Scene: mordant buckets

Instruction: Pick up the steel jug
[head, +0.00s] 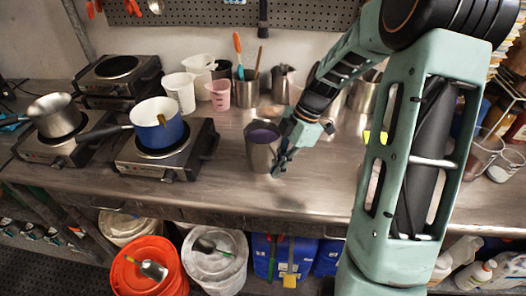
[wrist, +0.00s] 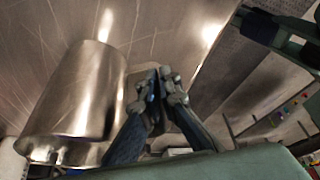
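The steel jug (head: 262,155) stands on the steel bench with purple liquid inside. It fills the left of the wrist view as a shiny cylinder (wrist: 78,105). My gripper (head: 284,160) is at the jug's right side, low beside its wall. In the wrist view the two fingers of my gripper (wrist: 160,80) are close together, with a grey strip of the jug's handle (wrist: 133,88) running to them. They look shut on the handle, though the contact itself is mostly hidden by the fingers. The jug looks upright, at or very near the bench top.
A blue-and-white pot (head: 158,126) and a steel pot (head: 55,116) sit on hot plates at the left. White beakers (head: 180,92), a pink cup (head: 219,95) and steel containers stand behind the jug. The bench front is clear. Buckets (head: 145,268) stand below.

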